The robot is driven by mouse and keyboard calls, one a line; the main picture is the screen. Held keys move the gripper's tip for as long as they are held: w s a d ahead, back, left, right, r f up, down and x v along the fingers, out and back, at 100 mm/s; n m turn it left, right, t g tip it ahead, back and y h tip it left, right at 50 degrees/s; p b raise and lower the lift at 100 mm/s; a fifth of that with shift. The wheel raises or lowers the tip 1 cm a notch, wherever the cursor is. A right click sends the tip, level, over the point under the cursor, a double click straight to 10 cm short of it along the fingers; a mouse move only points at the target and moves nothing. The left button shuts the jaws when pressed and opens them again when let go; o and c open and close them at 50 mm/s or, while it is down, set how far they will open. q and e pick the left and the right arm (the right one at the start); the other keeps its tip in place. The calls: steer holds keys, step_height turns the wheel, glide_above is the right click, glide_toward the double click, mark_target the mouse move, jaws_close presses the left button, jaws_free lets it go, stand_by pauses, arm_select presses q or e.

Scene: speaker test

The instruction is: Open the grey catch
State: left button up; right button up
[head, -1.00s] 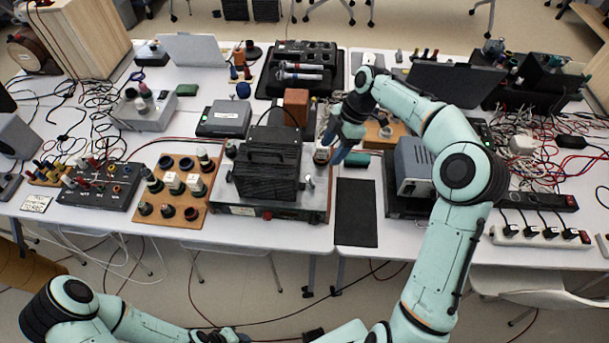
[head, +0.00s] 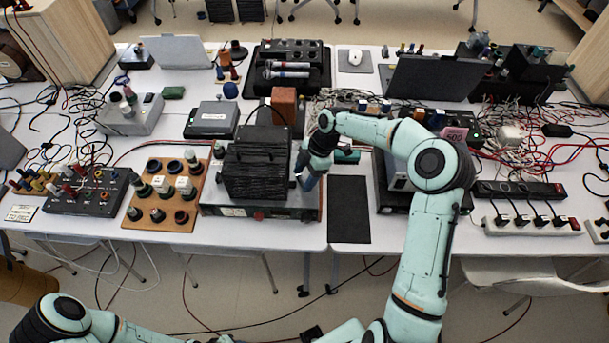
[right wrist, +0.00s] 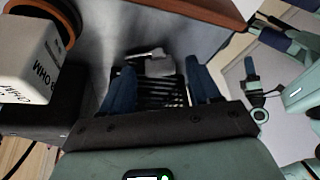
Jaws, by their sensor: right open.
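The grey catch (right wrist: 158,66) shows in the right wrist view as a small pale grey piece with a short lever, near dark slats and between my fingers. In the head view my right gripper hides it, at the right end of the flat grey unit (head: 312,203) on the table. My right gripper (head: 306,180) points down there, beside the black finned box (head: 258,165). Its blue fingers (right wrist: 160,88) are apart on either side of the catch, with nothing seen clamped. Whether they touch it I cannot tell. My left forearm shows at lower left; its gripper is out of view.
A black mat (head: 349,210) lies bare to the right of the unit. A wooden board with several posts (head: 165,195) stands to its left. A white block marked OHM (right wrist: 28,60) is close at left in the right wrist view. Cables crowd the right side.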

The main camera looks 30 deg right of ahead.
steer(key=shift+f, duration=0.15)
steer(key=c, duration=1.1)
steer(key=shift+o, duration=0.3)
steer(key=shift+f, duration=0.1)
steer(key=m+b, duration=0.1)
steer(key=m+t+b, duration=0.1)
steer(key=m+b, duration=0.1)
steer(key=shift+s+a+f+m+h+b, duration=0.1)
steer(key=shift+s+m+h+b, duration=0.15)
steer(key=shift+m+h+b, duration=0.1)
steer(key=shift+m+t, duration=0.4)
steer(key=shift+m, duration=0.15)
arm_select(q)
steer(key=s+f, duration=0.2)
steer(key=f, duration=0.1)
steer(key=s+f, duration=0.1)
steer(key=f, duration=0.1)
arm_select(e)
steer(key=shift+w+r, duration=0.1)
steer(key=shift+r, duration=0.1)
steer(key=o, duration=1)
steer(key=shift+o, duration=0.2)
